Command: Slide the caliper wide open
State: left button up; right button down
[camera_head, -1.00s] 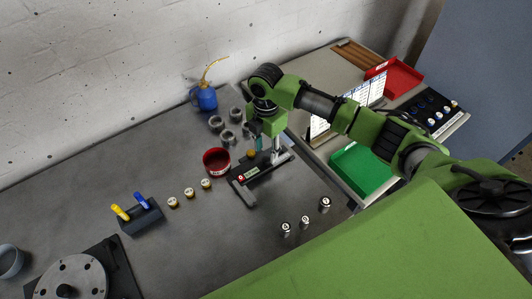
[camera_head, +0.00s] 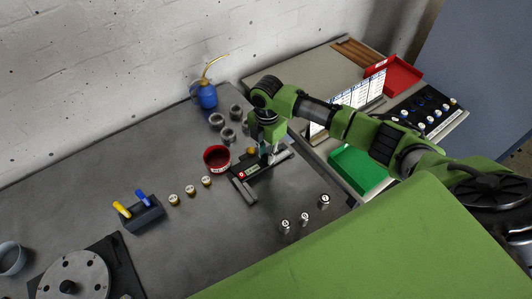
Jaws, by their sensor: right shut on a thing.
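The caliper (camera_head: 250,171) is a dark device with a small light display and a red spot at its near-left end. It lies slanted on the grey bench, and its bar runs up and right towards the bench's right edge. My right gripper (camera_head: 266,154) points down over the middle of the caliper and is shut on its sliding part, which the fingers mostly hide. How wide the caliper's jaws stand apart cannot be told. My left gripper is out of view.
A red bowl (camera_head: 217,158) stands just left of the caliper, with several metal rings behind it. Small brass weights (camera_head: 190,190) and steel weights (camera_head: 304,219) stand nearby. A green tray (camera_head: 357,171) lies right. The bench's front-middle is clear.

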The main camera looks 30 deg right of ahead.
jog(key=d, duration=0.6)
jog(key=shift+w, duration=0.4)
jog(key=c, duration=1.8)
grip_release()
jog(key=shift+a, duration=0.1)
jog(key=shift+c, duration=0.2)
notch_tip(320, 180, up, 12)
jog(key=shift+s, duration=0.1)
